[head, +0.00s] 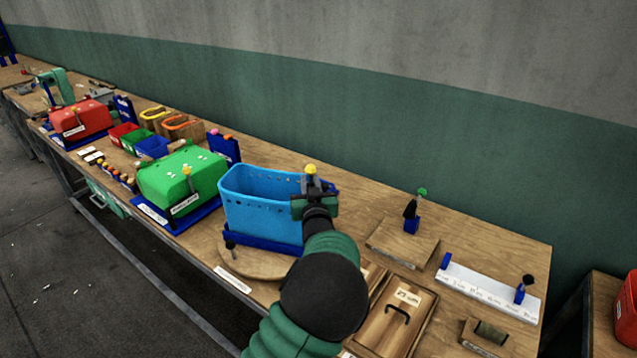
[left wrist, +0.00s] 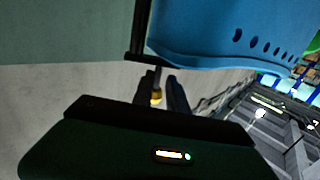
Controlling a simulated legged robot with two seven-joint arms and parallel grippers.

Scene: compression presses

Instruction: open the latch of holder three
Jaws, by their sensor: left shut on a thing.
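The blue holder (head: 262,205) is an open-topped box with holes along its upper side, on a blue base. I cannot read a number on it. A latch with a yellow knob (head: 311,169) is at its right end. My left gripper (head: 312,184) is at that latch, shut on it, and hides part of it. In the left wrist view the yellow knob (left wrist: 156,97) shows by the dark fingers, on a dark rod beside the blue holder wall (left wrist: 220,30). My right gripper is not in view.
The blue holder stands on a round wooden board (head: 240,262). A green box (head: 180,182) and a red box (head: 80,120) stand to its left. A wooden plate with a green-knobbed post (head: 421,191) and a white strip (head: 487,287) lie to the right. A wall runs behind the table.

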